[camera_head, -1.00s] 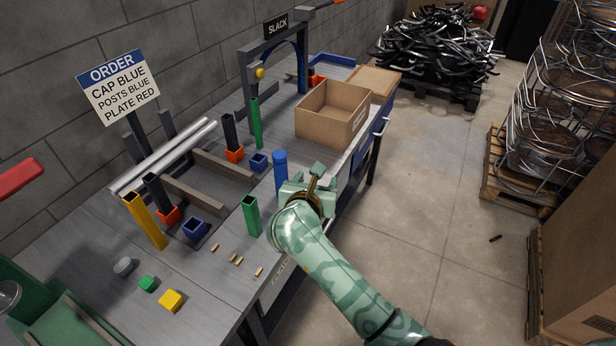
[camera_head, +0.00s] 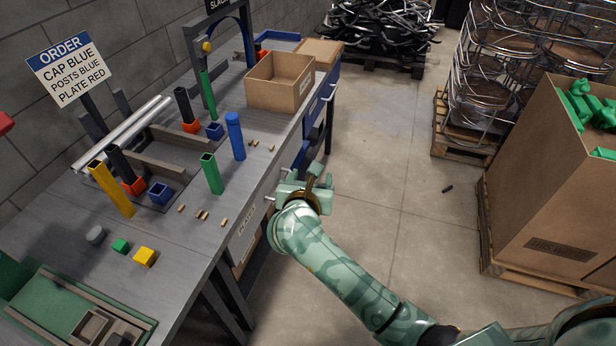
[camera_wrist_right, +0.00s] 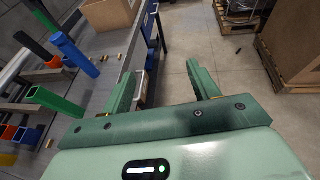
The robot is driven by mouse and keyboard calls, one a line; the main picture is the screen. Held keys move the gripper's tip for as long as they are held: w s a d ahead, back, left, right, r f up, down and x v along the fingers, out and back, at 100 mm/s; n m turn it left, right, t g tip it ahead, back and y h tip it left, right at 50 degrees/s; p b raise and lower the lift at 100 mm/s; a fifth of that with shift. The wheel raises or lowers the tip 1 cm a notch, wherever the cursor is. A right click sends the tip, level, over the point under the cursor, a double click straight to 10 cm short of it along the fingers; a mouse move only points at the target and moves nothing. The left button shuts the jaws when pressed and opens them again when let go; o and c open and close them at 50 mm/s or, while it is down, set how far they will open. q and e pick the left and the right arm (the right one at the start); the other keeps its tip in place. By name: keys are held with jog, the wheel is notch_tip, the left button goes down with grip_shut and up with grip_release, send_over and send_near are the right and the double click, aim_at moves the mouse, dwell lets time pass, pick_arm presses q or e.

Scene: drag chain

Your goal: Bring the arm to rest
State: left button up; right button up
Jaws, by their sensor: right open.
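My right arm (camera_head: 345,262) is camouflage green and comes in from the bottom right in the head view. Its gripper (camera_head: 314,178) is off the right edge of the workbench (camera_head: 190,262), over the floor side. In the right wrist view the two green fingers (camera_wrist_right: 162,84) stand apart with nothing between them, only bench edge and floor beyond. The nearest posts, a blue one (camera_head: 235,137) and a green one (camera_head: 211,174), stand upright on the bench to the left, apart from the gripper. My left gripper is not in view.
A cardboard box (camera_head: 280,82) sits on the bench. Yellow (camera_head: 113,192) and black posts, small blocks and several wooden pegs stand or lie on it. An order sign (camera_head: 66,69) stands at the left.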

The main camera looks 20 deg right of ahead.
dwell(0.5)
